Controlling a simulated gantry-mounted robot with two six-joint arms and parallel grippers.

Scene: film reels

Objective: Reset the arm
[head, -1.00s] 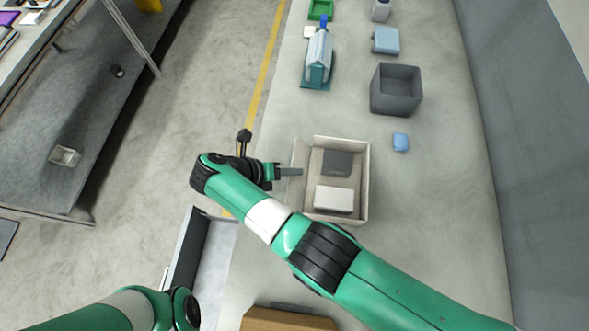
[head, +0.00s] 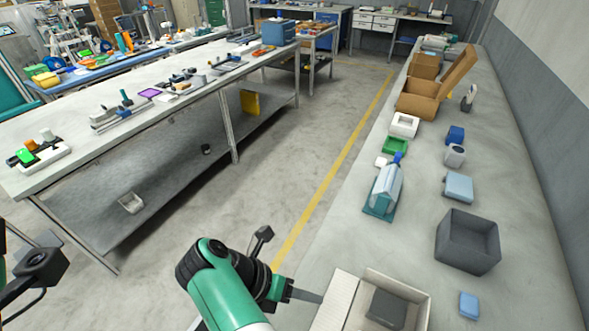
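My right arm comes up from the bottom of the head view, green with a dark wrist. Its gripper (head: 302,295) points right, its grey fingers seen edge-on, so their gap does not show. The fingertips are beside the left edge of a cream open box (head: 424,307); I cannot tell whether they touch it. A dark grey block (head: 387,308) is inside the box. The near part of the box is cut off by the frame. Part of my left arm shows at the left edge; its fingers are not visible.
On the right bench are a grey open bin (head: 467,243), a small blue block (head: 469,305), a teal-based house-shaped item (head: 384,190), a light blue container (head: 458,187) and a cardboard box (head: 418,100). A cluttered grey table (head: 120,140) stands left across the aisle.

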